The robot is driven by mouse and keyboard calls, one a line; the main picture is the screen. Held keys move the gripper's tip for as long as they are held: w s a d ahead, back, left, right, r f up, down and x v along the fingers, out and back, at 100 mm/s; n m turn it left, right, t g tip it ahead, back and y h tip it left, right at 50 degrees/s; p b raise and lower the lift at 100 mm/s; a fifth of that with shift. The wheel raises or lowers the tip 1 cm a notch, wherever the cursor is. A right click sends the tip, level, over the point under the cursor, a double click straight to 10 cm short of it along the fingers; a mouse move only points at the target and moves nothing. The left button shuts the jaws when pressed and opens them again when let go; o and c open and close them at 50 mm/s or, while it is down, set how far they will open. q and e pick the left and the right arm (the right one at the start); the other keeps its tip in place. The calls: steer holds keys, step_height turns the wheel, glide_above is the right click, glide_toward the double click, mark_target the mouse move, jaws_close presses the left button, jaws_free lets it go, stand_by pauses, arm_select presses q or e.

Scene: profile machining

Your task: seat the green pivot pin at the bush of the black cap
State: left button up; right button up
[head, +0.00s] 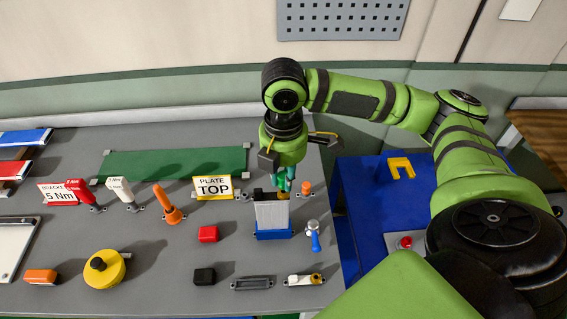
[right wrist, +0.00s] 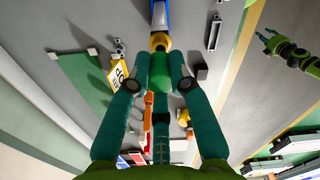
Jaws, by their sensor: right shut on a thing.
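My right gripper (head: 284,184) is over the upright grey block (head: 272,215) in its blue base. Its teal fingers are shut on the green pivot pin (right wrist: 159,80), which shows between the fingertips in the right wrist view. A yellow ring-like part, perhaps the bush (right wrist: 160,42), shows just beyond the pin; I cannot tell whether they touch. The black cap (head: 258,194) shows at the block's top left, partly hidden by the gripper. A green hand, my left gripper (right wrist: 265,36), is far off at the upper right of the right wrist view; its opening is unclear.
A yellow "PLATE TOP" sign (head: 214,187) and an orange-handled tool (head: 168,206) stand left of the block. A blue-handled tool (head: 314,237) and an orange knob (head: 306,188) stand close on its right. A red block (head: 208,233) lies in front left.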

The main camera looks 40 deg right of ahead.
steer(key=shift+f+b, duration=0.4)
steer(key=shift+f, duration=0.7)
steer(key=o, duration=0.9)
steer(key=shift+r, duration=0.15)
step_height(320, 180, up, 12)
steer(key=shift+f, duration=0.1)
